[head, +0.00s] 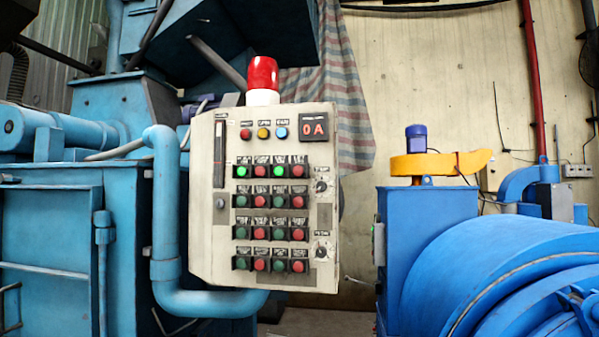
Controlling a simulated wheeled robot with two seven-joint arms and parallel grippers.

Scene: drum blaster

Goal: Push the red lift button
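A pale control panel (208,240) stands upright near the middle of the head view. It carries rows of green and red push buttons, with small dark label plates above them that are too small to read. Red buttons show in every row, such as one at the right end of the top row (297,171) and one in the bottom row (260,264). I cannot tell which is the lift button. Two green buttons in the top row are brightly lit. Neither of my grippers is in view.
A red beacon (262,74) tops the panel. A thick blue pipe (165,200) curves along its left side and under it. Blue machinery (45,220) fills the left, and a large blue drum (510,270) the right. The space before the panel looks clear.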

